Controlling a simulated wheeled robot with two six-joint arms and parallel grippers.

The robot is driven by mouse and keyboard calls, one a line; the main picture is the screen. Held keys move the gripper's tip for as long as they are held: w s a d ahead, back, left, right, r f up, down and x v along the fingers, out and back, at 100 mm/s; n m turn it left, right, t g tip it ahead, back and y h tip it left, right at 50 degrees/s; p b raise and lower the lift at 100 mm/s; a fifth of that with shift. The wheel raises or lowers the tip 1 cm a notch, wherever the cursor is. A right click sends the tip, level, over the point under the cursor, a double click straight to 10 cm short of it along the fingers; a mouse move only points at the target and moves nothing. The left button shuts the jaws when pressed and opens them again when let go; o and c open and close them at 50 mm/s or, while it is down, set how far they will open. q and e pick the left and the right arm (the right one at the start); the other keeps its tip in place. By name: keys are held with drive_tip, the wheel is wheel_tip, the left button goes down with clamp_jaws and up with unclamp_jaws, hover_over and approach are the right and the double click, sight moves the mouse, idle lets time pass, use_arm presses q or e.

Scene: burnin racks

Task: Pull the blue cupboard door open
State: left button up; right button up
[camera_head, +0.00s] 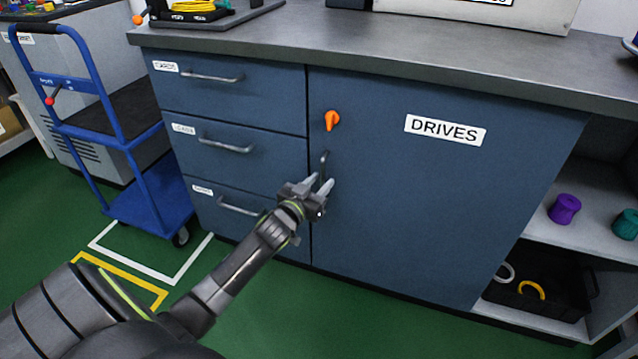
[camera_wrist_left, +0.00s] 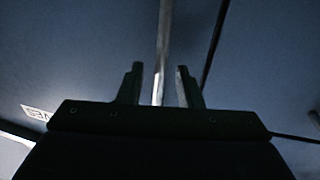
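The blue cupboard door (camera_head: 430,200) carries a DRIVES label (camera_head: 445,130) and looks shut, flush with the cabinet front. An orange latch knob (camera_head: 331,120) sits near its upper left edge. A vertical bar handle (camera_head: 323,160) is below the knob, its lower part hidden by my gripper. My left gripper (camera_head: 322,184) is at the handle with its fingers pointing at the door. In the left wrist view the left gripper (camera_wrist_left: 160,85) has its fingers apart, with the metal handle (camera_wrist_left: 163,50) between them and gaps on both sides. My right gripper is not in view.
Three blue drawers with bar handles (camera_head: 225,145) are left of the door. A grey worktop (camera_head: 400,60) runs above. A blue trolley (camera_head: 150,190) stands at left. Open shelves (camera_head: 590,235) at right hold a purple spool (camera_head: 564,208). Green floor (camera_head: 330,320) in front is clear.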

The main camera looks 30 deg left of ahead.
use_arm(q)
drive_tip(key=shift+w, duration=0.1)
clamp_jaws()
idle(0.4)
